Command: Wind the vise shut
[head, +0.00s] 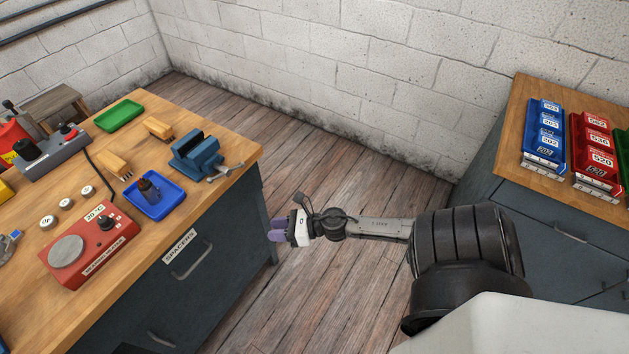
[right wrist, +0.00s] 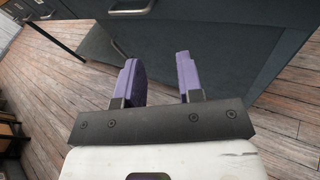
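The blue vise (head: 196,153) stands at the right corner of the wooden workbench in the head view. Its metal handle (head: 225,172) sticks out toward the bench's right edge. A dark gap shows between its jaws. My right gripper (head: 272,230) is in front of the bench, to the right of the drawers and below the bench top, apart from the vise. In the right wrist view its two purple fingers (right wrist: 158,75) are spread apart with nothing between them. My left gripper is not in view.
The workbench (head: 150,240) holds a red bearing heater (head: 88,250), a blue tray (head: 155,196) with a dark bottle, a green tray (head: 119,115) and wooden-handled brushes. Blue bins (head: 543,140) and red bins (head: 592,145) stand on the right cabinet. The floor between is clear.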

